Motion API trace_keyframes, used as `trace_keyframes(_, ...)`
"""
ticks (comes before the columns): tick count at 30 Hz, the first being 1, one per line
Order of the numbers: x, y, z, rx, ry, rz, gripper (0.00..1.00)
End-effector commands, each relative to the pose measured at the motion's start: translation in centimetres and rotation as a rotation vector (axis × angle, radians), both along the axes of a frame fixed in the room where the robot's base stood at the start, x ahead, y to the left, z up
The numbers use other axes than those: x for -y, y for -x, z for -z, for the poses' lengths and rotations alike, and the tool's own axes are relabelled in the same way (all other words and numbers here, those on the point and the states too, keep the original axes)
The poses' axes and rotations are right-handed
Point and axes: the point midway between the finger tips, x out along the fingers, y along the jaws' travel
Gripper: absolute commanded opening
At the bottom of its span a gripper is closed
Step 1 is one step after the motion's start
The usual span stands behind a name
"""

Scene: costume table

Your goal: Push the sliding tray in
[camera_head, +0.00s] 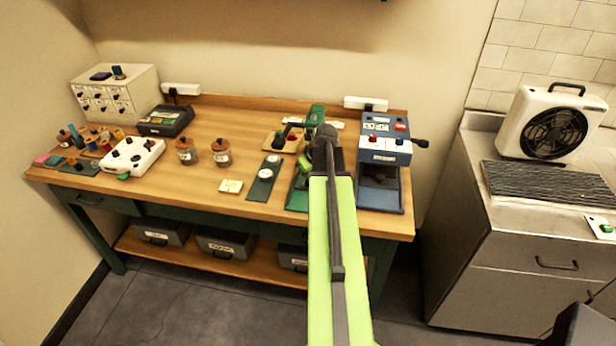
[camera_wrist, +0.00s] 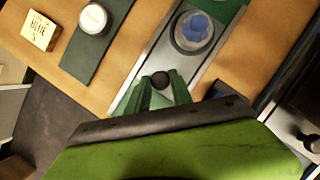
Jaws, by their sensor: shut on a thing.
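The sliding tray (camera_wrist: 140,72) is a grey metal strip in the wrist view. It bears a round holder with a blue disc (camera_wrist: 198,30) and has a small dark knob (camera_wrist: 160,80) at its near end. My gripper (camera_wrist: 163,88) has green fingers, shut on the knob. In the head view my green arm hides my fingertips and most of the tray. I cannot tell how far out the tray stands.
A blue press (camera_head: 386,145) with a black side handle stands close on the right. A dark green mat (camera_head: 264,180) with white round pieces and a yellow note (camera_head: 231,186) lie to the left. Jars (camera_head: 221,152) stand farther left on the table (camera_head: 200,190).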

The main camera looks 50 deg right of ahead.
Motion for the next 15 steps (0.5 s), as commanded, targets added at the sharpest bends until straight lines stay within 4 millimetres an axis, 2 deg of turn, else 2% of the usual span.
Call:
trace_keyframes(4,1.0,-0.7,0.0,0.000,0.000,0.000,0.00)
trace_keyframes(10,3.8,-2.5,0.0,0.001,0.000,0.001,0.00)
trace_keyframes(15,4.0,-2.5,0.0,0.003,0.002,0.002,0.00)
